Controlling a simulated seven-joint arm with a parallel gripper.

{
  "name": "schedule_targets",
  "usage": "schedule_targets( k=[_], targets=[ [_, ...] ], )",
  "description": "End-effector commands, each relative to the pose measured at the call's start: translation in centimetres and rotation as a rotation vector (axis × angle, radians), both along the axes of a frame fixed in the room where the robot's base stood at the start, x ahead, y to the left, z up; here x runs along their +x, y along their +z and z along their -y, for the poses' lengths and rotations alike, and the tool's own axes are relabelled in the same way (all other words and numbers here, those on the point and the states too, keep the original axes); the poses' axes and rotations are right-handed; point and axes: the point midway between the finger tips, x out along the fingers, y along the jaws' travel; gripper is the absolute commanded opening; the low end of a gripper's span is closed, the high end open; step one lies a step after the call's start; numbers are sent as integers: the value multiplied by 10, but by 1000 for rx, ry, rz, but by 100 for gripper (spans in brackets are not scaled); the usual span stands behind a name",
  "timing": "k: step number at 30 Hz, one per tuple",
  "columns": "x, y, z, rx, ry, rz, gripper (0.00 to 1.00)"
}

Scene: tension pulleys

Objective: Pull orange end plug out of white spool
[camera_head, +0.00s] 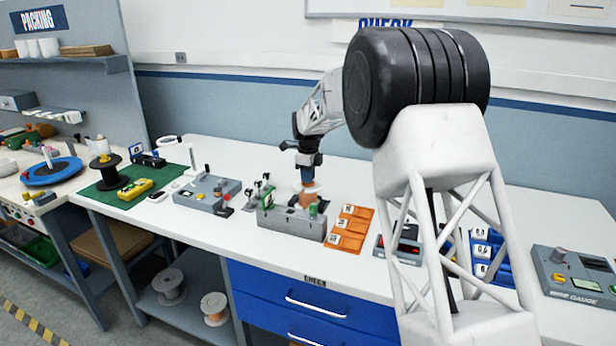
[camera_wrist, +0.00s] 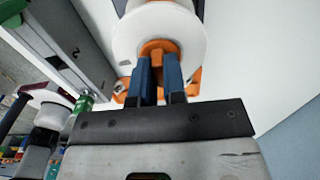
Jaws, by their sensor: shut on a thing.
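In the wrist view, the white spool (camera_wrist: 191,32) fills the top middle, with its round flange facing my gripper. The orange end plug (camera_wrist: 157,46) sits at the spool's centre. My gripper (camera_wrist: 157,62) has its two blue fingers shut on the plug, one on each side. How deep the plug sits in the spool is hidden. In the head view, my gripper (camera_head: 305,168) is above the bench at the grey box (camera_head: 290,222); the spool and plug are too small there to tell apart clearly.
Orange trays (camera_head: 350,228) stand right of the grey box. A green-handled clamp device (camera_head: 262,190) and a grey unit (camera_head: 207,192) stand to its left. A black spool (camera_head: 110,172) is on the green mat (camera_head: 130,198). The white bench behind is mostly clear.

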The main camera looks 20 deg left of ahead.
Motion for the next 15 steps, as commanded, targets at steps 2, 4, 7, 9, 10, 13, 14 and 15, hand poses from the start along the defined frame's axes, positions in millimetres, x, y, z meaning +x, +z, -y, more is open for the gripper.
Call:
schedule_targets(
  k=[2, 4, 7, 9, 10, 13, 14, 15],
  targets=[
    [0, 2, 0, 1, 0, 1, 0],
    [0, 3, 0, 1, 0, 1, 0],
    [0, 4, 0, 1, 0, 1, 0],
    [0, 5, 0, 1, 0, 1, 0],
    [0, 6, 0, 1, 0, 1, 0],
    [0, 7, 0, 1, 0, 1, 0],
    [0, 7, 0, 1, 0, 1, 0],
    [0, 8, 0, 1, 0, 1, 0]
  ],
)
